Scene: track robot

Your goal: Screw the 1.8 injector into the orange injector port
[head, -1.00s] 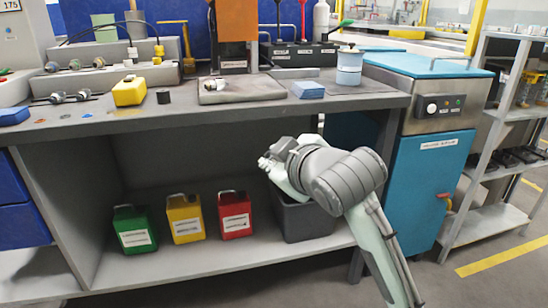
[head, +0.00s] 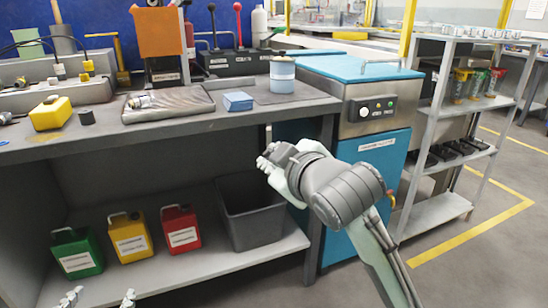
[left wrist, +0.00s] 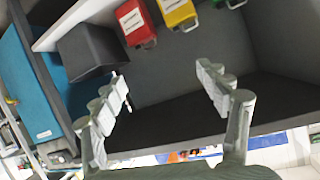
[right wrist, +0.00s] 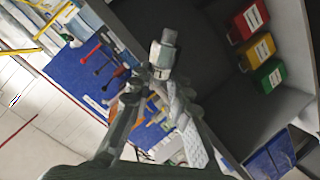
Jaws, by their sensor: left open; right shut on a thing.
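My right gripper (head: 270,168) is in front of the bench, above the shelf with the dark bin. In the right wrist view it (right wrist: 150,88) is shut on a grey metal injector (right wrist: 163,52), which sticks out past the fingertips. Any size mark on it is too small to read. My left gripper (head: 100,298) shows only its fingertips at the bottom left. In the left wrist view it (left wrist: 165,88) is open and empty. I cannot make out an orange injector port; an orange panel (head: 160,31) stands at the back of the bench.
The bench (head: 300,112) holds a metal tray (head: 190,101) with a small metal part, a blue block (head: 237,101), a yellow block (head: 50,114) and a white-blue tub (head: 282,78). Below stand three canisters (head: 129,238) and a bin (head: 250,212). A blue machine (head: 362,90) is at right.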

